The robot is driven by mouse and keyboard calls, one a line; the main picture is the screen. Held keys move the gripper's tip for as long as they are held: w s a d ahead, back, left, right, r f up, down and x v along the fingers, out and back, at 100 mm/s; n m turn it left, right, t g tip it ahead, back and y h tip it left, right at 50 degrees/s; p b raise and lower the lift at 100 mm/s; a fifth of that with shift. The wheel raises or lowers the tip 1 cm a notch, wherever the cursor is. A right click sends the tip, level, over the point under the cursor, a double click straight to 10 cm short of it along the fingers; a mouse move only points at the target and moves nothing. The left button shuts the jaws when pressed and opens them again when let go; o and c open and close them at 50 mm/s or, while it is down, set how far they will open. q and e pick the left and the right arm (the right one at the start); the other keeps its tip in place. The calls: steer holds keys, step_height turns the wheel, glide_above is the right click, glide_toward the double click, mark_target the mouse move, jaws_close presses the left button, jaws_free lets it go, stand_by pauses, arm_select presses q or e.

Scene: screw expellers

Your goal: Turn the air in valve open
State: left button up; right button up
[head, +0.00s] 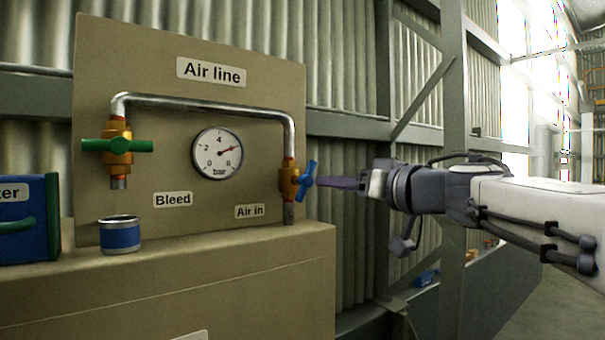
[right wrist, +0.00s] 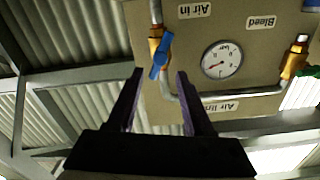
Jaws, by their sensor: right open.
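The air in valve is a brass body (head: 288,184) on the right leg of a silver pipe, with a blue handle (head: 307,180). The handle stands near upright, tilted a little from the pipe. My right gripper (head: 320,182) comes in from the right, its purple fingers pointing at the handle. In the right wrist view, which is upside down, the open fingers (right wrist: 160,75) lie either side of the blue handle's line (right wrist: 161,56), with the handle at or just beyond the tips. I cannot tell whether they touch it. My left gripper is out of view.
The tan panel (head: 240,90) carries a pressure gauge (head: 218,153) and a bleed valve with a green handle (head: 118,146) set crosswise. A blue-banded cup (head: 119,236) stands below it. A blue box (head: 30,220) is at far left. A steel post (head: 453,140) stands behind my right arm.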

mark_target(308, 181)
steer(key=p+x, duration=0.1)
steer(key=x, duration=0.8)
steer(key=shift+a+p, duration=0.1)
steer(key=shift+p, duration=0.3)
